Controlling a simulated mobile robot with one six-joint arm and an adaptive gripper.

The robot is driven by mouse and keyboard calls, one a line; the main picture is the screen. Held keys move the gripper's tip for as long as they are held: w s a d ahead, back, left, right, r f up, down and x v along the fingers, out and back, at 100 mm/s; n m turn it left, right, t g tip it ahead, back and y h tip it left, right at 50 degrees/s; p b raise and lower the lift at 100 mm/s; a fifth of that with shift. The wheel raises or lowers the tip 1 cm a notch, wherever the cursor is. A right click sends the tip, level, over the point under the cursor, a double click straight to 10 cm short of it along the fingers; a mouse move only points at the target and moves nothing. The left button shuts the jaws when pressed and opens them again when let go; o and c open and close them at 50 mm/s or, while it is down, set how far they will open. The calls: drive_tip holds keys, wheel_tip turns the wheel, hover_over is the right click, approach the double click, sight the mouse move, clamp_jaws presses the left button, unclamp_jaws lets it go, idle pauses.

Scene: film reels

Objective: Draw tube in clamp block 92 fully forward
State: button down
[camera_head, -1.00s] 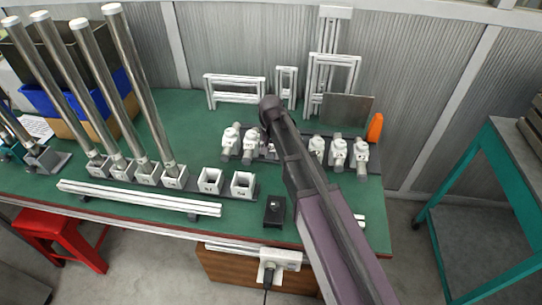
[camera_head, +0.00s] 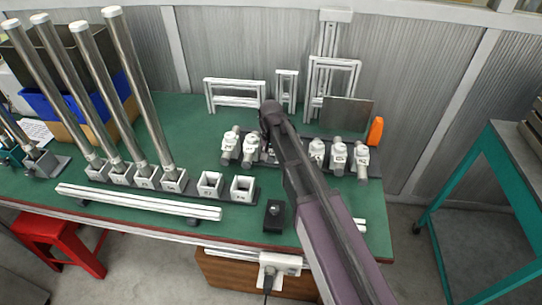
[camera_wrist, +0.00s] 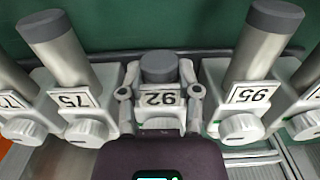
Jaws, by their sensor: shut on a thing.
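Clamp block 92 (camera_wrist: 160,100) is in the middle of the wrist view, with its number plate upside down. Its tube (camera_wrist: 159,66) has a dark grey cap and shows only a short length beyond the block. My gripper (camera_wrist: 160,76) has one finger on each side of this tube, closed on it. The block's round knob is partly hidden behind my gripper's body. In the head view my arm hides block 92, and my gripper (camera_head: 268,150) is mostly hidden too.
Clamp block 75 (camera_wrist: 85,98) and clamp block 95 (camera_wrist: 235,97) stand close on either side, with longer tubes. An orange object (camera_head: 376,130) stands at the row's right end. Tall metal tubes (camera_head: 137,90) rise at the left.

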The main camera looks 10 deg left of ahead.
drive_tip(key=s, duration=0.7)
drive_tip(key=shift+s, duration=0.4)
drive_tip(key=shift+c, duration=1.5)
unclamp_jaws()
drive_tip(key=shift+w, duration=0.2)
